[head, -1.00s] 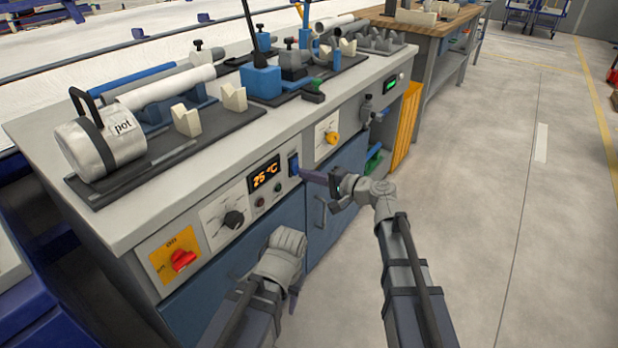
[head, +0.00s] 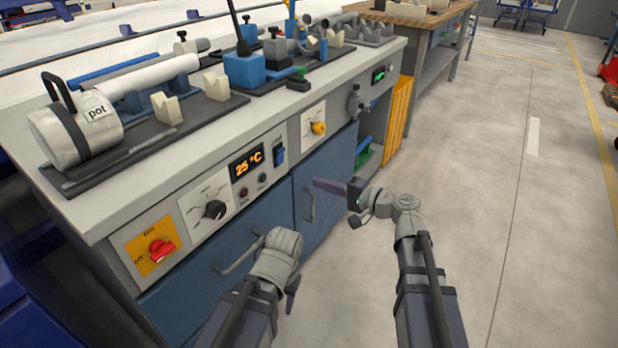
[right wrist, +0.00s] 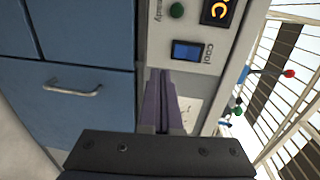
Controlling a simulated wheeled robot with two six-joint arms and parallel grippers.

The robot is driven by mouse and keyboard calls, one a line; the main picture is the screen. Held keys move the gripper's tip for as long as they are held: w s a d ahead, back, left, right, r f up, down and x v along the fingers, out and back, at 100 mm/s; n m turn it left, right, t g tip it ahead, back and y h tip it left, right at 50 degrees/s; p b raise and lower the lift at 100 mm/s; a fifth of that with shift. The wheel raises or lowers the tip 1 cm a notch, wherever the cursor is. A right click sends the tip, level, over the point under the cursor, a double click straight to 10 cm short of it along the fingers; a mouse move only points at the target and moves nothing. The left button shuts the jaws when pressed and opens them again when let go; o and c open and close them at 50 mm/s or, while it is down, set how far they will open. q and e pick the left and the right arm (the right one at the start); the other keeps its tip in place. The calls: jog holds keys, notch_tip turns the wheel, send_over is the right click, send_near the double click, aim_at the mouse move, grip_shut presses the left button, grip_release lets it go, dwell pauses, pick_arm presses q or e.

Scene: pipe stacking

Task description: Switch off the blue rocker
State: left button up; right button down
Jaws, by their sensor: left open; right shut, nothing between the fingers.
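The blue rocker (head: 280,154) is on the bench's front panel, right of the 25 °C display (head: 246,164). In the right wrist view the rocker (right wrist: 187,51) shows beside the word "Cool", just beyond my fingertips. I cannot tell which half is pressed in. My right gripper (head: 318,184) is shut and empty, its fingers pointing at the panel but apart from it, below and right of the rocker in the head view. My left gripper (head: 284,248) is low in front of the cabinet doors, open; its fingers are mostly hidden.
The panel also holds a red knob (head: 161,250), a black dial (head: 214,210), a yellow knob (head: 319,128) and small lamps. Door handles (head: 309,205) stick out below. A pot (head: 75,135) and pipe supports stand on the bench.

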jog(key=shift+s+d+f, duration=0.2)
jog(key=shift+s+d, duration=0.4)
jog(key=shift+d, duration=0.2)
jog(key=shift+s+d+f, duration=0.2)
jog(key=shift+s+d, duration=0.4)
jog(key=shift+d, duration=0.2)
jog(key=s+a+f+n+g+h+p, duration=0.4)
jog(key=s+a+f+n+g+h, duration=0.35)
jog(key=s+f, duration=0.4)
jog(key=s+d+n+g+h+p, duration=0.25)
jog(key=s+d+n+h, duration=0.2)
jog(key=s+h, duration=0.3)
notch_tip(320, 180, up, 37)
jog(key=m+p, duration=0.1)
jog(key=p, duration=3.6)
jog(key=shift+s+d+p, duration=0.15)
jog(key=shift+s+p, duration=0.2)
jog(key=shift+f, duration=0.1)
